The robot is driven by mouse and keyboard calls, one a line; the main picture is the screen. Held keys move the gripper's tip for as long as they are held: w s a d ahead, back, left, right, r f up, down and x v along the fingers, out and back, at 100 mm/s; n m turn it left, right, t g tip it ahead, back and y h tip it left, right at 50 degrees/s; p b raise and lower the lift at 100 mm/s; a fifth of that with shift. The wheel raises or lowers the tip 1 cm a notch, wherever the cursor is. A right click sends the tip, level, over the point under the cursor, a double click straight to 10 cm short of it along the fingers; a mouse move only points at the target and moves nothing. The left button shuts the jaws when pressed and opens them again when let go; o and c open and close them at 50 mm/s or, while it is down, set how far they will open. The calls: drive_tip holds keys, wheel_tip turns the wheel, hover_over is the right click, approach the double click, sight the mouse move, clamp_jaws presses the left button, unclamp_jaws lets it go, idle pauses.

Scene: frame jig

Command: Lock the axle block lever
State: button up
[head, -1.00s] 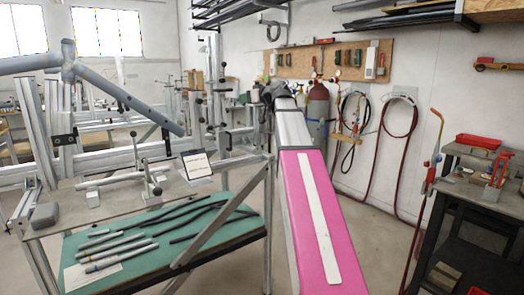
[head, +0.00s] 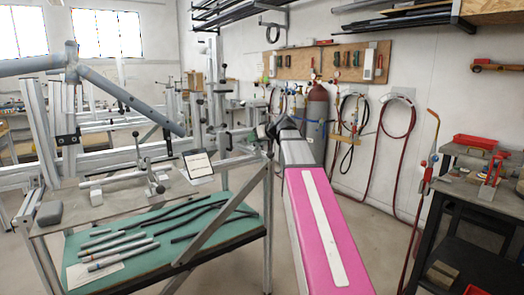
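A metal frame jig (head: 100,143) stands at the left, with a grey tube frame (head: 125,98) held on it. Several thin levers with dark ball knobs show on it. One lever (head: 137,148) stands upright above the bench plate, and another group of knobs (head: 222,92) sits on the post near my arm. I cannot tell which is the axle block lever or whether it is locked. My gripper (head: 271,130) is a small dark shape at the far end of my pink and white arm, just right of the jig's right end. Its fingers are too small to read, and contact cannot be told.
A bench with a grey plate (head: 112,204) and a green lower shelf (head: 140,255) with loose tubes stands at front left. A small sign (head: 198,164) stands on the plate. A gas cylinder (head: 317,115) and hoses are behind my arm. A dark cart (head: 480,205) is at right.

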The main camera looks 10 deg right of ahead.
drive_tip(key=shift+m+g+h, duration=0.3)
drive_tip(key=shift+h, duration=0.1)
drive_tip(key=shift+s+d+f, duration=0.15)
drive_tip(key=shift+s+f, duration=0.15)
drive_tip(key=shift+f, duration=0.45)
drive_tip(key=shift+s+d+f, duration=0.1)
drive_tip(key=shift+s+f, duration=0.15)
drive_tip(key=shift+f, duration=0.45)
drive_tip(key=shift+s+d+f, duration=0.15)
drive_tip(key=shift+s+f, duration=0.15)
drive_tip(key=shift+f, duration=0.45)
drive_tip(key=shift+c, duration=0.3)
